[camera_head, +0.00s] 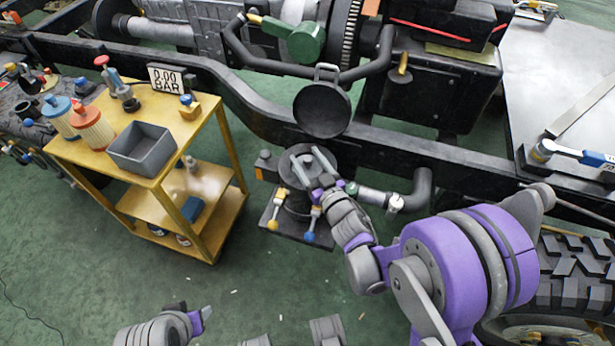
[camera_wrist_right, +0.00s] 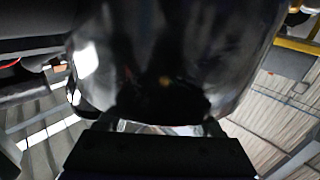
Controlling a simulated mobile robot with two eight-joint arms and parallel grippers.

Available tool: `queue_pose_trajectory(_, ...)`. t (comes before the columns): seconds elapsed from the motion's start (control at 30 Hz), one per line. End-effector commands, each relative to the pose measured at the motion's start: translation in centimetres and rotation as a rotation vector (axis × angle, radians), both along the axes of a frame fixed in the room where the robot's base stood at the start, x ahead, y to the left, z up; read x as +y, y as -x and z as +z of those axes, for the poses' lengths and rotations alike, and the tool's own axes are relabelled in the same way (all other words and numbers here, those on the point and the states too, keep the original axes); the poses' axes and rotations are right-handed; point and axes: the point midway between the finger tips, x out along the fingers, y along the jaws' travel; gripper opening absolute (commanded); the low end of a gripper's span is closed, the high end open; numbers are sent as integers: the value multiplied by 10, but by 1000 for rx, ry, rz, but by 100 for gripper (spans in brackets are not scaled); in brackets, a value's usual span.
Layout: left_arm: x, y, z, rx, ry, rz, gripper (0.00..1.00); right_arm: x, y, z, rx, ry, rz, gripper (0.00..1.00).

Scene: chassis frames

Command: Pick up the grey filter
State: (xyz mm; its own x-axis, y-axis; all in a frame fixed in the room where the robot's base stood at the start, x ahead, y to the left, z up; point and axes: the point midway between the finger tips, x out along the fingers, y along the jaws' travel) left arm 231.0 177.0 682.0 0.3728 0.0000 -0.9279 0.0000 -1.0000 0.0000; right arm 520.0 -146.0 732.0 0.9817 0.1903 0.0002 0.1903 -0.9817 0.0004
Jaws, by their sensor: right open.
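The open housing (camera_head: 296,198) is a dark cylinder on the chassis rail, with its round black lid (camera_head: 322,108) swung up behind it. A round grey top, which looks like the grey filter (camera_head: 292,152), shows at the housing's mouth, partly hidden by my fingers. My right gripper (camera_head: 309,161) is open, its two grey fingers over this top; I cannot tell whether they touch it. In the right wrist view a large glossy dark surface (camera_wrist_right: 165,60) fills the middle, and the filter cannot be made out. My left gripper (camera_head: 200,317) is low at the bottom edge, its jaws unclear.
Valves with yellow and blue handles (camera_head: 310,236) stand just in front of the housing.

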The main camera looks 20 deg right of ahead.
Motion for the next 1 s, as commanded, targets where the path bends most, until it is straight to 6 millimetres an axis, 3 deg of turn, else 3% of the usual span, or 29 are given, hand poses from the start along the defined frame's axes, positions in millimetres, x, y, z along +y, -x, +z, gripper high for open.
queue_pose_trajectory(0.07, 0, 0, 0, 0, 0, 0, 50, 0, 0, 0, 0, 0, 0, 56)
queue_pose_trajectory(0.37, 0, 0, 0, 0, 0, 0, 50, 0, 0, 0, 0, 0, 0, 2)
queue_pose_trajectory(1.0, 0, 0, 0, 0, 0, 0, 50, 0, 0, 0, 0, 0, 0, 0)
